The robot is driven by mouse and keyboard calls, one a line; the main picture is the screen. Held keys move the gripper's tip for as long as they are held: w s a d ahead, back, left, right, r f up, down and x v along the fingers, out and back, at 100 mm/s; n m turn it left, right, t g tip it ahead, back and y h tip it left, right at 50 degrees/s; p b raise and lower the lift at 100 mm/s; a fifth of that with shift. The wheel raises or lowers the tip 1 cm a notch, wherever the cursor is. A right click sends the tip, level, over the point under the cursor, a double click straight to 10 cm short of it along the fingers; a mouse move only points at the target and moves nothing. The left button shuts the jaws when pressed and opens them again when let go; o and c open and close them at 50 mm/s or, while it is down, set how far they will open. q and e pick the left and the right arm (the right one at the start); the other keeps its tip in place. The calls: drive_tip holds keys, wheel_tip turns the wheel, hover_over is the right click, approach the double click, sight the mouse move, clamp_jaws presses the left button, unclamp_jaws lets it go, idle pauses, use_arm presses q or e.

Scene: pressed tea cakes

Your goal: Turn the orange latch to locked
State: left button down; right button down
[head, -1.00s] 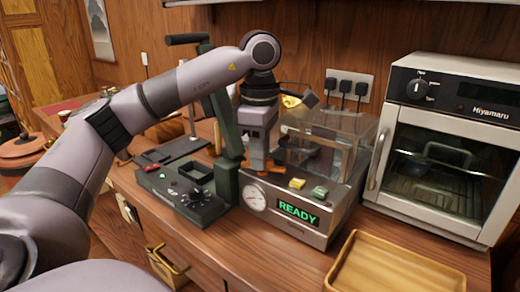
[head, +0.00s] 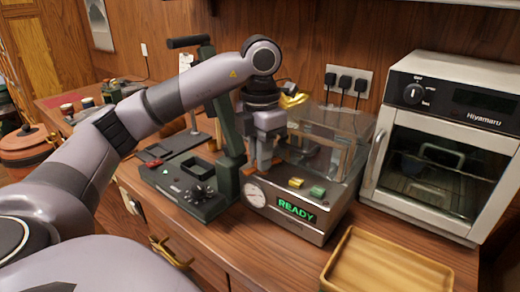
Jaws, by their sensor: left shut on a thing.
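The press machine (head: 320,226) stands on the wooden counter, with a clear box-like cover (head: 322,140), a round gauge and a green READY display (head: 297,209). The orange latch (head: 276,161) is at the machine's left top edge, in front of the cover. My left gripper (head: 264,163) points down and is shut on the latch, which its fingers partly hide. I cannot tell the latch's exact angle. My right gripper is not in view.
A dark green device with a knob and tall post (head: 192,200) stands close left of the machine. A white oven (head: 440,140) stands to the right. An empty wooden tray (head: 385,262) lies in front. Sockets with plugs are on the wall behind.

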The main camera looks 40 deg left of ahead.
use_arm(q)
drive_tip(key=shift+d+n+p, duration=0.1)
drive_tip(key=shift+n+p, duration=0.3)
drive_tip(key=shift+n, duration=1.2)
drive_tip(key=c, duration=1.2)
unclamp_jaws()
drive_tip(key=shift+o, duration=0.2)
drive_tip(key=shift+r+p, duration=1.4)
drive_tip(key=shift+r, duration=2.2)
